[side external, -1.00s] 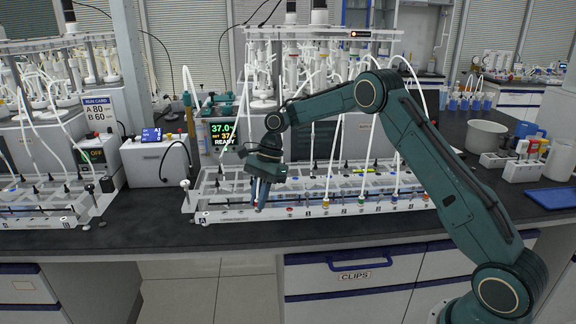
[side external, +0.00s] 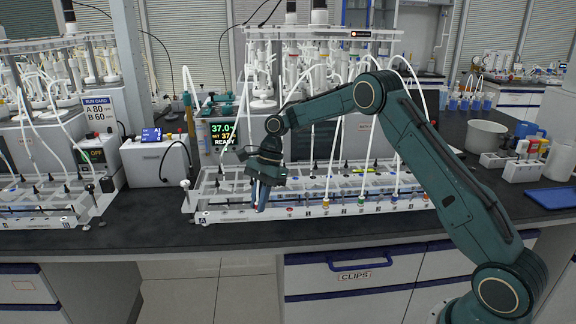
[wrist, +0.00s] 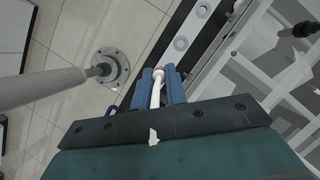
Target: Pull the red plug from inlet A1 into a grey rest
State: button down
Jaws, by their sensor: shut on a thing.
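My gripper (side external: 261,206) is at the front left of the rack marked A (side external: 230,216), fingers pointing down. In the wrist view, the blue fingers (wrist: 160,77) are shut on a white stem with a reddish end, which I take for the red plug (wrist: 157,92). I cannot tell whether its tip is in or clear of a hole. A red-ringed round port (side external: 289,211) sits in the front rail to the right of my gripper. I cannot tell which rail holes are the grey rests.
Orange (side external: 325,203), green (side external: 361,201) and blue (side external: 395,198) plugs with white tubes stand along the rail to the right. A controller screen (side external: 223,133) stands behind the rack. The dark bench top in front is clear. A white tub (side external: 487,137) is at the right.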

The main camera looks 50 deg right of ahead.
dwell(0.4)
jog(key=c, duration=1.3)
grip_release()
jog(key=shift+c, duration=0.2)
jog(key=shift+w, duration=0.1)
jog(key=shift+d+r, duration=0.25)
jog(key=shift+r, duration=0.25)
jog(key=v, duration=0.6)
jog(key=shift+s+r, duration=0.15)
jog(key=shift+s, duration=0.05)
